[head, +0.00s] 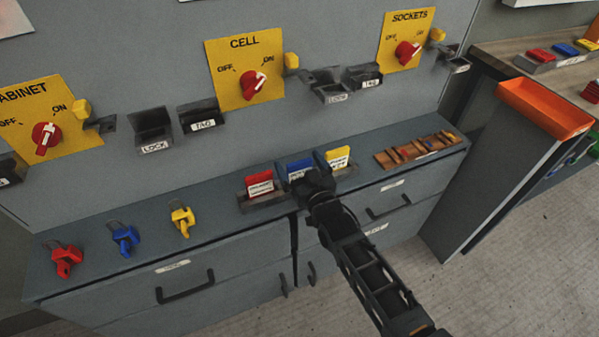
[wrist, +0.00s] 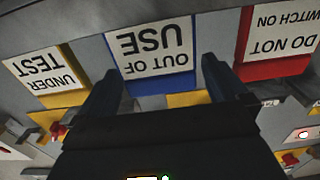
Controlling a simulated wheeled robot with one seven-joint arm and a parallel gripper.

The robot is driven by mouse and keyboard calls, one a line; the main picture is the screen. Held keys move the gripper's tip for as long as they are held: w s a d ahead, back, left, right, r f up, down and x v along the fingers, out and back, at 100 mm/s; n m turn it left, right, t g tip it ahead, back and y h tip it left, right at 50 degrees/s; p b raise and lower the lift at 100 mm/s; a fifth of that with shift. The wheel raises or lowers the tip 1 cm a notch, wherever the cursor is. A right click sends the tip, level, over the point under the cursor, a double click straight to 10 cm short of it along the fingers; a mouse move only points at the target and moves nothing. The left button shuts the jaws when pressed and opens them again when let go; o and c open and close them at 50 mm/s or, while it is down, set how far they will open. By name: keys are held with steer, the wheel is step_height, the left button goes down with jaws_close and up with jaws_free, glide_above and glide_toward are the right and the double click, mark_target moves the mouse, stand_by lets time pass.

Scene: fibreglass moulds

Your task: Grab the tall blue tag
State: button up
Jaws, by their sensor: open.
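The tall blue tag (head: 300,165) stands upright in a metal holder (head: 263,201) on the grey counter, between a red tag (head: 259,186) and a yellow tag (head: 338,158). In the wrist view the blue tag (wrist: 152,48) carries a white label reading "OUT OF USE". My gripper (head: 312,184) is at the blue tag and hides part of it in the head view. In the wrist view my gripper's two fingers (wrist: 160,80) are apart, one toward each side of the blue tag's lower part. I cannot tell whether they touch it.
Red, blue and yellow padlocks (head: 124,238) lie on the counter's left. A wooden rack (head: 418,149) lies on its right. The wall behind has yellow switch panels (head: 245,72) and protruding empty holders (head: 203,116). An orange tray (head: 545,108) tops a stand at right.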

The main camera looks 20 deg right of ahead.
steer(key=shift+w, duration=0.1)
steer(key=c, duration=1)
steer(key=shift+o, duration=0.2)
steer(key=shift+r, duration=0.15)
